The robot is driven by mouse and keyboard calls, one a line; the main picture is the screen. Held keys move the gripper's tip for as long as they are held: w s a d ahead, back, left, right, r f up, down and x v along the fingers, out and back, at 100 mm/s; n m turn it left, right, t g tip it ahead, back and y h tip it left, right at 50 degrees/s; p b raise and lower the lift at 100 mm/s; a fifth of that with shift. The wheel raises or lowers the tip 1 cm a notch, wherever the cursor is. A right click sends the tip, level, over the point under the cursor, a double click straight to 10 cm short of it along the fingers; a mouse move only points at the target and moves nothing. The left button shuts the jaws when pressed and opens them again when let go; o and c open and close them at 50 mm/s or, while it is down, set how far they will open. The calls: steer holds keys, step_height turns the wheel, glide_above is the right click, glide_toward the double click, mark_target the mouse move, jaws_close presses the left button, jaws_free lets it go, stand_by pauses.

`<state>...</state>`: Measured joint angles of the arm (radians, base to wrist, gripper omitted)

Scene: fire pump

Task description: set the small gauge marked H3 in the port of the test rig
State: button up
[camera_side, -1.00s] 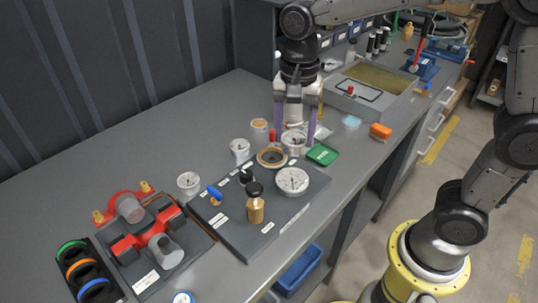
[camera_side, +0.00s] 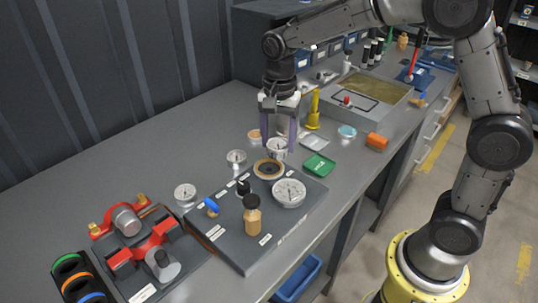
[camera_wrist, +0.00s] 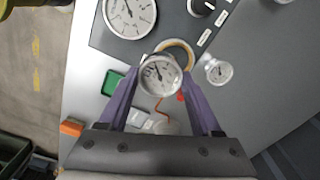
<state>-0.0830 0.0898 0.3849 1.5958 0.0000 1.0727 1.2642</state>
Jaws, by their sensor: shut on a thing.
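My gripper (camera_side: 279,146) is shut on a small white-faced gauge (camera_side: 277,148), held face up between the purple fingers; it also shows in the wrist view (camera_wrist: 161,75). Its marking is too small to read. The test rig is a dark flat panel (camera_side: 225,225) with a brass-coloured ring (camera_side: 268,169), which looks like the port. The held gauge is just behind the ring in the side view and overlaps the ring's edge (camera_wrist: 180,45) in the wrist view. I cannot tell its exact height above it. Two other small gauges (camera_side: 236,157) (camera_side: 185,194) stand on the bench.
The panel carries a large gauge (camera_side: 289,192), a brass bottle-shaped part with a black cap (camera_side: 252,217), a black knob (camera_side: 243,187) and a blue lever (camera_side: 212,206).

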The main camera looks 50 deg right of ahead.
steer(key=shift+w+f, duration=0.95)
steer(key=shift+f, duration=0.15)
steer(key=shift+w+a+f, duration=0.1)
steer(key=shift+w+f, duration=0.1)
steer(key=shift+f, duration=0.8)
steer(key=shift+w+f, duration=0.15)
steer(key=shift+f, duration=0.8)
steer(key=shift+f, duration=0.15)
steer(key=o, duration=1.5)
step_height(320, 180, up, 12)
steer(key=shift+r, duration=0.2)
